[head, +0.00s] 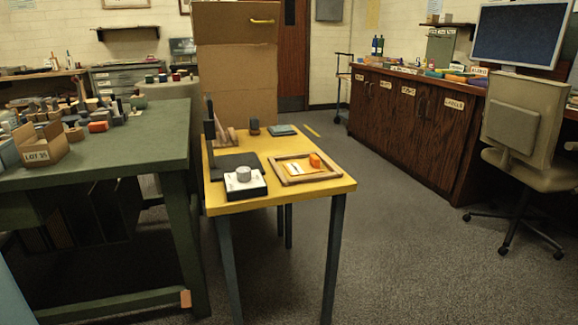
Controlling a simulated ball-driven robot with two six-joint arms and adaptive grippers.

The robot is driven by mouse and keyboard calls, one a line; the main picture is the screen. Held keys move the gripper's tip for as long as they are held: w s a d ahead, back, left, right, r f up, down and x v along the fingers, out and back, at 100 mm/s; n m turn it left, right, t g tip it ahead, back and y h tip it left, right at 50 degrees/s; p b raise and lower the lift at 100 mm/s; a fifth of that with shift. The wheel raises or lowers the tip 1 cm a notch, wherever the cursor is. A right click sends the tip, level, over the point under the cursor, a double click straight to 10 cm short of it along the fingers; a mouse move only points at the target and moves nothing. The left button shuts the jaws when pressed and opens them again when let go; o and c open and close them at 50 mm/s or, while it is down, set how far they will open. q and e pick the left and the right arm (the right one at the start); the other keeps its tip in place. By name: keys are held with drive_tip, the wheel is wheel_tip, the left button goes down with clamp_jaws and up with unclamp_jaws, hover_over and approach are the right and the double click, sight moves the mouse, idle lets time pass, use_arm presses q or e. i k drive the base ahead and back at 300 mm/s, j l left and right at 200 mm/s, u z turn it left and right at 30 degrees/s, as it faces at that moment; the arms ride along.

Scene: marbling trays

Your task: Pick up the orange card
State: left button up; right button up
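A small yellow table (228,206) stands in the middle of the head view. A shallow wooden-framed tray (333,174) lies on its right part. A bright orange piece (315,160) is in the tray near its right back side; it looks more like a small block, and I cannot tell if it is a card. Flat white and yellow-orange pieces (296,169) lie beside it in the tray. A small orange-tan piece (185,298) shows low on the green bench's leg. Neither of my grippers is in view.
A white-topped box with a grey cylinder (244,174) stands left of the tray. A dark upright stand (210,130) rises at the table's left edge. A crowded green bench (130,145) is close on the left. Open carpet (410,240) lies to the right, before an office chair (520,140).

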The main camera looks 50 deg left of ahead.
sight(312, 165)
drive_tip(key=u, duration=1.45)
